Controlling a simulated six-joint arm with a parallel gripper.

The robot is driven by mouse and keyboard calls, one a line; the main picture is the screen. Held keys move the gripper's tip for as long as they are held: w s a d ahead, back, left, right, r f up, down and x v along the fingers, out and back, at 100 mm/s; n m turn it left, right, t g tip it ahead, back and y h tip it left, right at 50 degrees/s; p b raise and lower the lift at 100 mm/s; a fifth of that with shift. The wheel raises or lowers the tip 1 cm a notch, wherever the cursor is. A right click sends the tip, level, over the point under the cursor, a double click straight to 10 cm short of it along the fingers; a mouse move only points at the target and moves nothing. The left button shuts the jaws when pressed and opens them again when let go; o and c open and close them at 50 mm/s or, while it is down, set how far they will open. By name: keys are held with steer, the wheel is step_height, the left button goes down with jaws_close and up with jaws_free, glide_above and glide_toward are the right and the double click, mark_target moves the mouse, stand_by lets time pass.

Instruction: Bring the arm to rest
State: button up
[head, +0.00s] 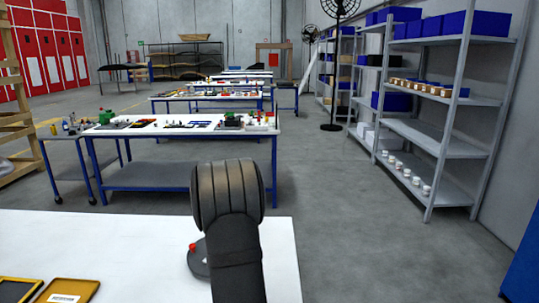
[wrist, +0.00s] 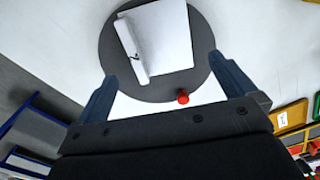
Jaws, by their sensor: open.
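My gripper (wrist: 165,70) shows in the wrist view with its two blue-grey fingers spread wide and nothing between them. Beyond the fingertips is a round dark grey disc (wrist: 115,55) on the white table. A white squarish piece (wrist: 165,35) with a raised rounded edge along its left side lies over the disc. A small red knob (wrist: 183,97) sits at the disc's near edge. In the head view, my dark arm rises in front of the table and hides part of the disc (head: 200,266); the fingers do not show there.
The white table (head: 110,240) holds a yellow-rimmed tray (head: 18,289) and a yellow labelled piece (head: 68,291) at front left. Several workbenches stand behind, with a grey shelf unit (head: 440,150) to the right. The table's middle is clear.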

step_height(320, 180, down, 8)
steer(key=shift+f, duration=0.25)
step_height(320, 180, up, 4)
steer(key=shift+r, duration=0.15)
steer(key=s+d+r, duration=0.3)
steer(key=d+r, duration=0.4)
steer(key=d, duration=0.4)
steer(key=s+a+f+n, duration=0.1)
steer(key=a+f, duration=0.2)
steer(key=a, duration=0.9)
steer(key=s+a+f+n, duration=0.1)
steer(key=a+f, duration=0.3)
steer(key=a, duration=0.9)
steer(key=s+a+f+n, duration=0.1)
steer(key=a+f, duration=0.3)
steer(key=a, duration=0.9)
steer(key=shift+n, duration=0.8)
steer(key=shift+r, duration=0.15)
steer(key=w+d+r, duration=0.1)
steer(key=d+r, duration=0.1)
steer(key=d, duration=0.4)
steer(key=d+r, duration=0.3)
steer(key=d, duration=0.3)
steer(key=w+d+r+m, duration=0.1)
steer(key=d+r, duration=0.2)
steer(key=d, duration=0.3)
steer(key=shift+w+d, duration=0.3)
steer(key=shift+a+r, duration=0.1)
steer(key=shift+a, duration=0.05)
